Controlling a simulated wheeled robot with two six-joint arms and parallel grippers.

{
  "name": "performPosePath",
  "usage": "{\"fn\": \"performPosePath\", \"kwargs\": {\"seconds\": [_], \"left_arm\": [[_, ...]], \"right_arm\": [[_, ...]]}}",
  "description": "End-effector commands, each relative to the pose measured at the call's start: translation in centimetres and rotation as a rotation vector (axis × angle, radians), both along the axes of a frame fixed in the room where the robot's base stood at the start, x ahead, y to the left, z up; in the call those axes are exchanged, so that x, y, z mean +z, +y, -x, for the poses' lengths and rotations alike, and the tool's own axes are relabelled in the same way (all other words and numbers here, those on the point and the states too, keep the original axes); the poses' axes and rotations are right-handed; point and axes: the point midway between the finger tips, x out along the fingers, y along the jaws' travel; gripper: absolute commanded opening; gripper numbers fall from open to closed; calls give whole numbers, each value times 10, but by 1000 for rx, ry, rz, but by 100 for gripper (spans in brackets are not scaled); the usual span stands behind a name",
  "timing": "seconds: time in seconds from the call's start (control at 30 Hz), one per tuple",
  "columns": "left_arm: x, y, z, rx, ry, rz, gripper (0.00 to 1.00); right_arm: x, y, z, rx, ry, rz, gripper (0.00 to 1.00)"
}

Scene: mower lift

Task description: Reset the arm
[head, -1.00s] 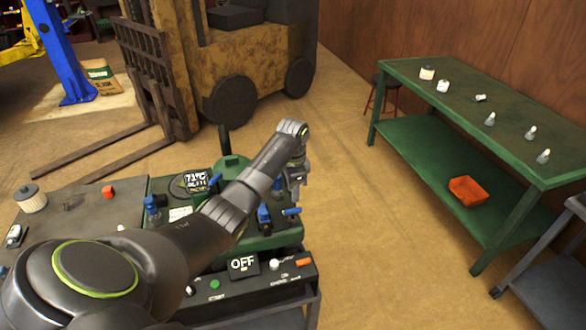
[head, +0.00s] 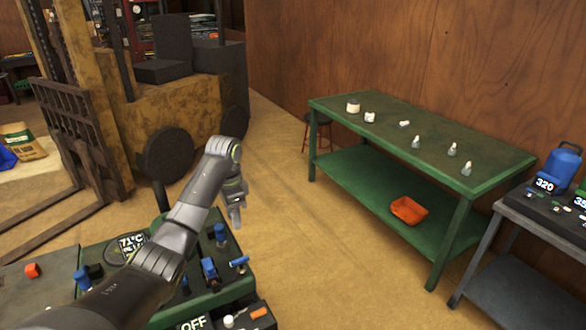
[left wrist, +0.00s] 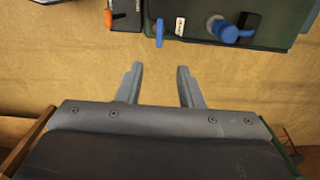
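My left arm reaches in from the lower left in the head view. Its gripper (head: 236,208) hangs over the floor just beyond the right edge of the green machine (head: 205,296). In the left wrist view, the left gripper (left wrist: 158,82) has its two fingers apart with only bare floor between them. It holds nothing. The machine's edge with a blue knob (left wrist: 229,31) and a blue lever (left wrist: 159,32) lies past the fingertips, apart from them. My right gripper is in neither view.
A green workbench (head: 478,180) with small bottles on top and an orange tray (head: 409,210) on its lower shelf stands at the right. A grey cart (head: 520,258) is beside it. A yellow forklift (head: 185,112) stands behind the machine. The floor between is clear.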

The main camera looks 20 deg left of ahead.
Motion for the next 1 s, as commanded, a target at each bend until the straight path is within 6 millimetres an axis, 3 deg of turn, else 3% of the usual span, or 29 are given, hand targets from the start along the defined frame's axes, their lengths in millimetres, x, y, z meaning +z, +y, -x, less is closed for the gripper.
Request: {"fn": "performPosePath", "kwargs": {"seconds": [0.17, 0.37, 0.5, 0.7, 0.83, 1.0], "left_arm": [[-10, -2, 4, 5, -1, -4, 34], [-67, -12, 41, 61, -24, -39, 34], [-112, -24, 84, 125, -61, -58, 34], [-157, -42, 154, 235, -122, -61, 34], [-172, -52, 202, 321, -166, -53, 34], [-177, -64, 267, 450, -226, -39, 34]], "right_arm": [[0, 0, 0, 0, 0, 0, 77], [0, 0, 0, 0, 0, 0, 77], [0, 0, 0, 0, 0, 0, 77], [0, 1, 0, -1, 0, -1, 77], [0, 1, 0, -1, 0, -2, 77], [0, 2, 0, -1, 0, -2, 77]]}}
